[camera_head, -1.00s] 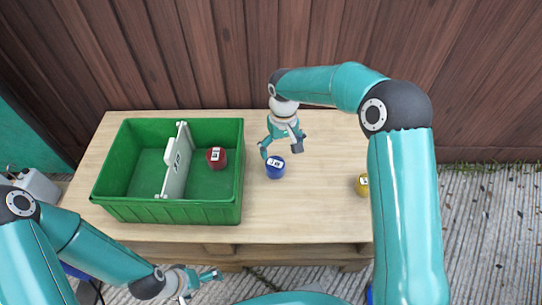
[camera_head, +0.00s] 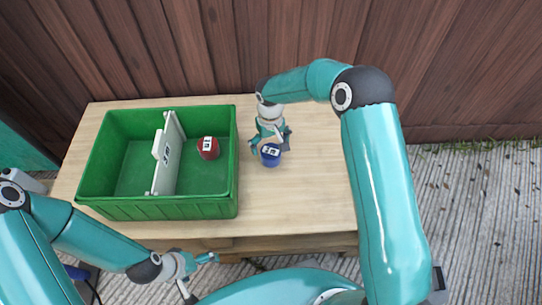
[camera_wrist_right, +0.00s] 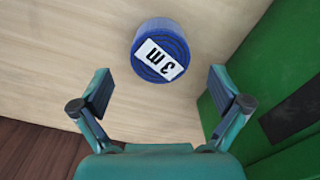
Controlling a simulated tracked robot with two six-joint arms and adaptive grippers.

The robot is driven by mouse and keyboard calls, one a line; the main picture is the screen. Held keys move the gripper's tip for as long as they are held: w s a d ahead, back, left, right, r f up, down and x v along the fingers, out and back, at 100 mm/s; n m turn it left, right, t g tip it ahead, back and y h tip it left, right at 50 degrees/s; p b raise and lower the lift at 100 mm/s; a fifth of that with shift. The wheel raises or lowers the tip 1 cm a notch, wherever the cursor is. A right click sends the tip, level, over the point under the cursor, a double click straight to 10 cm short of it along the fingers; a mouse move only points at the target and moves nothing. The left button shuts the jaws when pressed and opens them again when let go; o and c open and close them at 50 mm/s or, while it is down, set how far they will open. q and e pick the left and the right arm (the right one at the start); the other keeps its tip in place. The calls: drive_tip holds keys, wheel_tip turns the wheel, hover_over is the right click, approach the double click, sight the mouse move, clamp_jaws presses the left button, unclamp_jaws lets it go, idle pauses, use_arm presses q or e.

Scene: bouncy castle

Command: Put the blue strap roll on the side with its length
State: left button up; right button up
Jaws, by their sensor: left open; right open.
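The blue strap roll (camera_head: 271,157) rests on the wooden table, right of the green crate. Its top label reads "3 m" in the right wrist view (camera_wrist_right: 160,52). My right gripper (camera_head: 270,142) is at the roll, open; in the wrist view its fingers (camera_wrist_right: 162,92) are spread wide and the roll shows just beyond them, not gripped. The green crate (camera_head: 156,209) has a white divider (camera_head: 165,155) with a label too small to read. A red roll (camera_head: 208,148) is in its right compartment. My left gripper (camera_head: 199,276) is open and empty in front of the table.
The crate's green wall (camera_wrist_right: 285,60) is close on the right in the wrist view. The table (camera_head: 310,190) is bare right of the blue roll, up to my right arm, which covers the table's right end. A wooden wall stands behind.

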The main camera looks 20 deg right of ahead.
sight(271, 151)
drive_tip(key=shift+s+f+b, duration=0.15)
drive_tip(key=shift+f+b, duration=0.55)
drive_tip(key=shift+f, duration=2.05)
drive_tip(key=c, duration=1.5)
drive_tip(key=shift+r, duration=0.1)
